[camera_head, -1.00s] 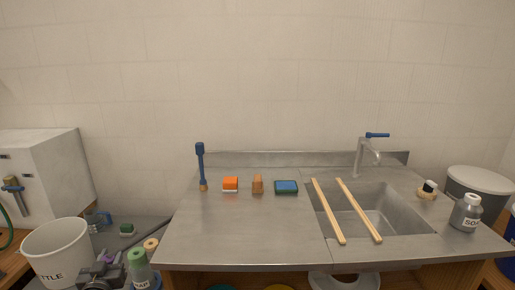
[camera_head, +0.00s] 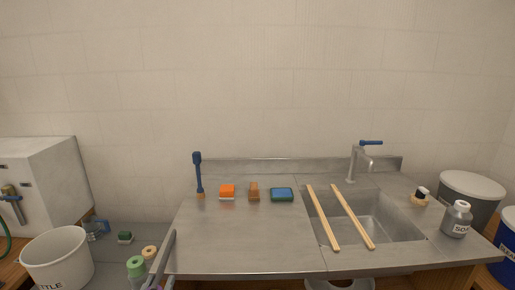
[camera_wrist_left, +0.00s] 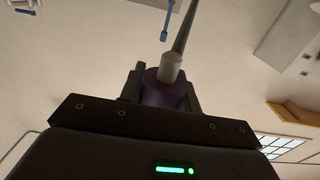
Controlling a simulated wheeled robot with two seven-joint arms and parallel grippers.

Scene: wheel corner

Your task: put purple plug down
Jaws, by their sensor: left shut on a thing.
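My left gripper (camera_wrist_left: 165,92) is shut on the purple plug (camera_wrist_left: 163,90), which sits between its two dark fingers in the left wrist view. The plug has a purple body, a pale collar and a long thin dark rod that points away from the gripper. In the head view the plug's grey rod (camera_head: 167,255) rises from the bottom edge, at the left front corner of the steel counter. The purple body and the gripper are almost all cut off there. I cannot tell whether the rod touches the counter edge. My right gripper is not in view.
The steel counter (camera_head: 235,240) has a clear front left area. A blue-handled brush (camera_head: 198,175), orange block (camera_head: 227,191), brown block (camera_head: 254,191) and blue sponge (camera_head: 282,194) stand behind. Two wooden bars (camera_head: 323,218) cross the sink (camera_head: 385,230). A white bucket (camera_head: 57,258) and green-capped bottle (camera_head: 136,267) are left.

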